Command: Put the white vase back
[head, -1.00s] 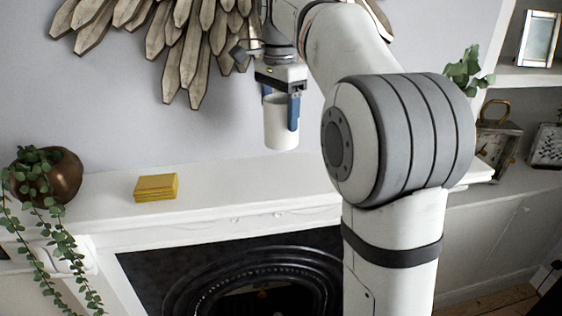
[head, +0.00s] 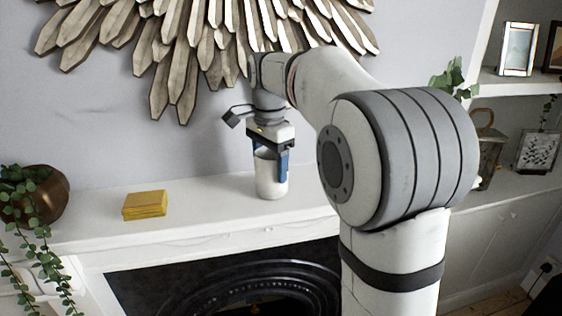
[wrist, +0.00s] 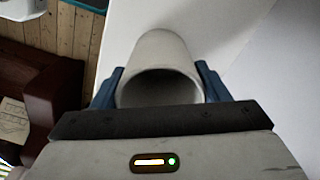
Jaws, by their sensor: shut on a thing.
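The white vase (head: 270,182) is upright at the mantelpiece (head: 220,207), right of centre along its visible length. Its base looks to be at or just above the white top; I cannot tell whether it touches. My gripper (head: 270,165) comes down from above with its blue fingers on both sides of the vase's upper part, shut on it. In the wrist view the vase (wrist: 160,55) lies between the two blue fingers (wrist: 160,85), its round open mouth toward the camera.
A yellow block or stack (head: 145,204) lies on the mantelpiece left of the vase. A copper pot with a trailing plant (head: 45,195) stands at the far left. A wooden sunburst decoration (head: 190,45) hangs above. The mantel between yellow block and vase is clear.

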